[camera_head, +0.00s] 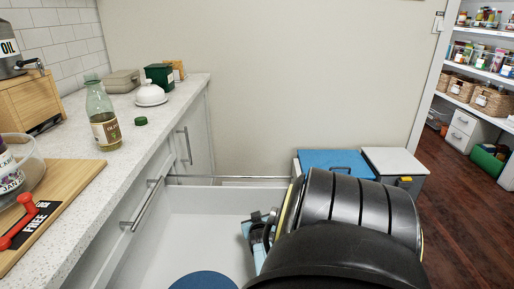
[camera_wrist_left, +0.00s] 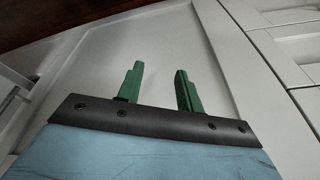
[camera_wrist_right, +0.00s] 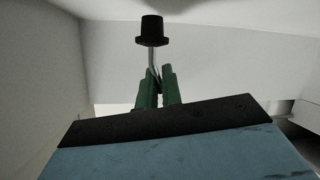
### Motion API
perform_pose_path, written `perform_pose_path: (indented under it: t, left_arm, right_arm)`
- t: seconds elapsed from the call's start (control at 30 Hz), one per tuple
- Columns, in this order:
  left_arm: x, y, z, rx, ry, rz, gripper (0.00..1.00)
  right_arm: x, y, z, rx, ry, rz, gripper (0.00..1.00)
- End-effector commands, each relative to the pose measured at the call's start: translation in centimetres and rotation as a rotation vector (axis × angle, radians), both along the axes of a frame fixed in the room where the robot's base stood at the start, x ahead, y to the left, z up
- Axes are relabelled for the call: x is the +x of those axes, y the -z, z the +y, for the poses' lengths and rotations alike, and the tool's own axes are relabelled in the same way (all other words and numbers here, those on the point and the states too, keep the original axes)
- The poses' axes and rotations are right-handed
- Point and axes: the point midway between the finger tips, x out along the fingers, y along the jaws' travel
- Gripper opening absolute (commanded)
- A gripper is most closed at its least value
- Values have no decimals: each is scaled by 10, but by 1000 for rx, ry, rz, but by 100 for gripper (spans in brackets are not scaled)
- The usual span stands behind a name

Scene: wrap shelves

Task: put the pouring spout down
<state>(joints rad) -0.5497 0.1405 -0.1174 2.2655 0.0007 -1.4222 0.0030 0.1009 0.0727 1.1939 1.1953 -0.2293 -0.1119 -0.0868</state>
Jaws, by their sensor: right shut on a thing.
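The pouring spout (camera_wrist_right: 151,30) has a black stopper and a thin metal tube. My right gripper (camera_wrist_right: 158,76) is shut on the tube, with the stopper pointing away beyond the fingertips. In the head view my right arm reaches over the open white drawer (camera_head: 195,225) and hides the spout. Pale walls surround the spout in the right wrist view; whether it touches any surface I cannot tell. My left gripper (camera_wrist_left: 160,72) is open and empty, in front of a white panelled cabinet front (camera_wrist_left: 215,35). It is out of the head view.
The speckled counter (camera_head: 150,115) holds an open glass bottle (camera_head: 103,118), a green cap (camera_head: 141,121), a white domed dish (camera_head: 150,93) and a wooden board (camera_head: 75,190). Blue and white lidded bins (camera_head: 335,160) stand beyond the drawer. The visible drawer floor is mostly clear.

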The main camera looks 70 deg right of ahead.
Motion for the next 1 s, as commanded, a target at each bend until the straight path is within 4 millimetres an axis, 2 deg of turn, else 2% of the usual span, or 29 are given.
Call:
perform_pose_path:
  t: [0.03,0.2,0.77,0.8,0.9,0.93,1.0]
  left_arm:
    - [-1,-5,-2,-6,0,-7,36]
    - [-4,-20,-5,-12,-1,-13,36]
    - [-5,-28,-7,-18,-1,-24,36]
    - [-5,-30,-7,-18,-1,-27,36]
    - [-4,-31,-7,-18,0,-30,36]
    - [-4,-31,-7,-18,0,-30,36]
    - [-5,-31,-7,-18,0,-30,36]
  right_arm:
    - [0,7,0,0,0,0,0]
    - [0,15,0,0,0,1,0]
    - [0,19,0,-1,-1,0,0]
    - [0,19,0,-1,-1,0,11]
    - [0,19,0,-1,-1,0,24]
    - [0,19,0,-1,-1,0,28]
    - [0,19,0,0,0,1,29]
